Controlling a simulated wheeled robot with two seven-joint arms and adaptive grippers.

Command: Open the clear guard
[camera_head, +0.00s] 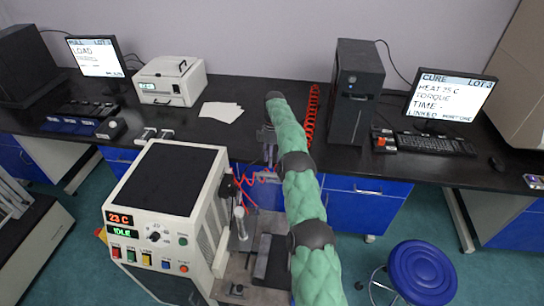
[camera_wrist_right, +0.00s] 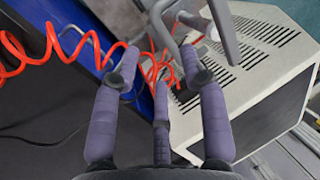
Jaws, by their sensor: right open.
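The rheometer (camera_head: 165,175) is a cream cabinet with a black top, standing front left of centre. Its vented side also shows in the wrist view (camera_wrist_right: 262,62). My right gripper (camera_head: 268,150) hangs behind the press area on the cabinet's right side, partly hidden by my green-sleeved arm. In the wrist view the right gripper (camera_wrist_right: 160,72) has its fingers spread with nothing clamped. A grey bent bar (camera_wrist_right: 160,22) passes just beyond the fingertips; contact cannot be told. The clear guard is hard to make out against the background. My left gripper is out of view.
Red coiled hose (camera_wrist_right: 75,45) runs close beyond the fingers. The black bench (camera_head: 235,120) behind carries a white instrument (camera_head: 170,82), papers (camera_head: 221,112), a computer tower (camera_head: 357,85) and a monitor (camera_head: 450,97). A blue stool (camera_head: 418,272) stands at front right.

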